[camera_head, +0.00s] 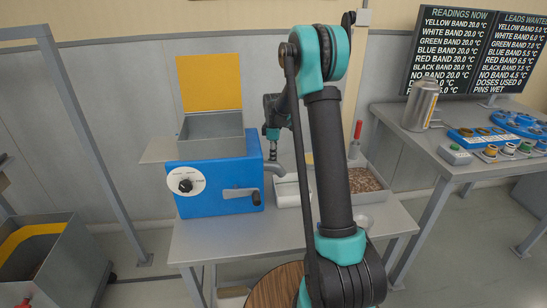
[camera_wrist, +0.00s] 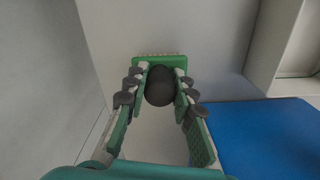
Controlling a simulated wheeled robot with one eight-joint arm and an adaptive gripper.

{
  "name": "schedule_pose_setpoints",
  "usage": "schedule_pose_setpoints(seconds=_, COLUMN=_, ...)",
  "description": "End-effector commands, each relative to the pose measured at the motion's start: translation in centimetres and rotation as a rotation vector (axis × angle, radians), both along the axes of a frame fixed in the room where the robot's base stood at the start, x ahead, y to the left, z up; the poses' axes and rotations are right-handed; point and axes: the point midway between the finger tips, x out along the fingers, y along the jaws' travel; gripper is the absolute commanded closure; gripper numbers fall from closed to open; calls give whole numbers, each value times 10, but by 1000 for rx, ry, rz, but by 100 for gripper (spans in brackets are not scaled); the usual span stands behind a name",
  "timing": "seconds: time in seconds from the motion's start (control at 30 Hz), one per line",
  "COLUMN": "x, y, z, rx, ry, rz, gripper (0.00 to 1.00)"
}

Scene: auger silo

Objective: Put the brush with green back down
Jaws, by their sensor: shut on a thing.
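The brush with green shows in the wrist view as a green head (camera_wrist: 174,61) with pale bristles along its far edge and a dark rounded handle. My gripper (camera_wrist: 161,76) is shut on the brush, with one finger on each side of the handle. In the head view my gripper (camera_head: 272,151) points down just right of the silver hopper, behind the blue machine. The brush cannot be made out in that view. I cannot tell whether the brush touches a surface.
The blue machine (camera_head: 215,192) has a silver hopper (camera_head: 212,143) with a raised yellow lid. Its spout and a white container (camera_head: 288,193) are close to my gripper. A tray of brown pellets (camera_head: 362,180) stands right. A side table holds a can (camera_head: 420,105) and coloured rings.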

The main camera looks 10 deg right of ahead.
Motion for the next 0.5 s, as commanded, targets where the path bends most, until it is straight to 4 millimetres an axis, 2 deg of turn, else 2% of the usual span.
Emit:
schedule_pose_setpoints(seconds=0.23, x=0, y=0, z=-2, rx=0, ry=0, rz=0, gripper=100)
schedule_pose_setpoints(seconds=0.27, x=0, y=0, z=-2, rx=0, ry=0, rz=0, gripper=72)
schedule_pose_setpoints(seconds=0.4, x=0, y=0, z=-2, rx=0, ry=0, rz=0, gripper=55)
schedule_pose_setpoints(seconds=0.5, x=0, y=0, z=-2, rx=0, ry=0, rz=0, gripper=55)
